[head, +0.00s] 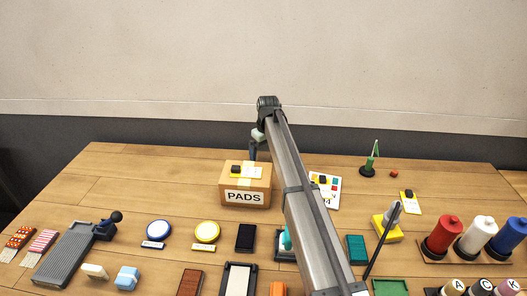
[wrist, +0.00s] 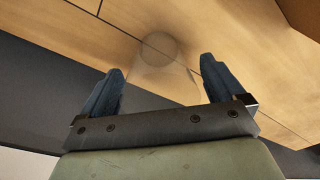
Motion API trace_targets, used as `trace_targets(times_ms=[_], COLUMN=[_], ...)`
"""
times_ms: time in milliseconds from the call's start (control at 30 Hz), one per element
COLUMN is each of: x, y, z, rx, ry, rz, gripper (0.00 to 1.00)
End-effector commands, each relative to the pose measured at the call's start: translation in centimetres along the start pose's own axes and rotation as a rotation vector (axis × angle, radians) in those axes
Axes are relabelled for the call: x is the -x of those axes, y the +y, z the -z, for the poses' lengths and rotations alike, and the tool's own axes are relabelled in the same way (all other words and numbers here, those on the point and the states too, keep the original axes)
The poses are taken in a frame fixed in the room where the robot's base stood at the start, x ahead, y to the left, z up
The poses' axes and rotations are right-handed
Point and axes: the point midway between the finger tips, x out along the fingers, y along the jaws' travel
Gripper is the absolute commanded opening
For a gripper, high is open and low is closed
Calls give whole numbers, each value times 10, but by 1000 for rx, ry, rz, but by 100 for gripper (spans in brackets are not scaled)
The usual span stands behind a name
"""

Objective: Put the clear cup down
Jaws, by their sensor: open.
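The clear cup (wrist: 165,75) shows faintly in the wrist view as a see-through, rounded shape over the wooden table. It lies between the two blue fingers of my gripper (wrist: 161,66), with a gap visible on each side. My gripper is open. The cup appears to be at the table surface, but its exact contact is hard to see. In the head view my gripper (head: 253,150) hangs down just behind the cardboard PADS box (head: 245,197). I cannot make out the cup in that view.
The wooden table (head: 140,180) is bare at the back left. The PADS box stands close in front of my gripper. A card with coloured squares (head: 325,190) and a green stand (head: 370,165) are to the right. Several pads, tins and spools fill the front.

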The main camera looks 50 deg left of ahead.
Motion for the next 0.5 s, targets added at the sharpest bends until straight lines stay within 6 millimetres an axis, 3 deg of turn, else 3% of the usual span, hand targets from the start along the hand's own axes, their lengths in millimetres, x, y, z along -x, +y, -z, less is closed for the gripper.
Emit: trace_targets(times_ms=[167,500], x=[17,79], y=[0,0], z=[0,1], rx=[0,0], ry=[1,1], rz=[0,-1], gripper=[96,96])
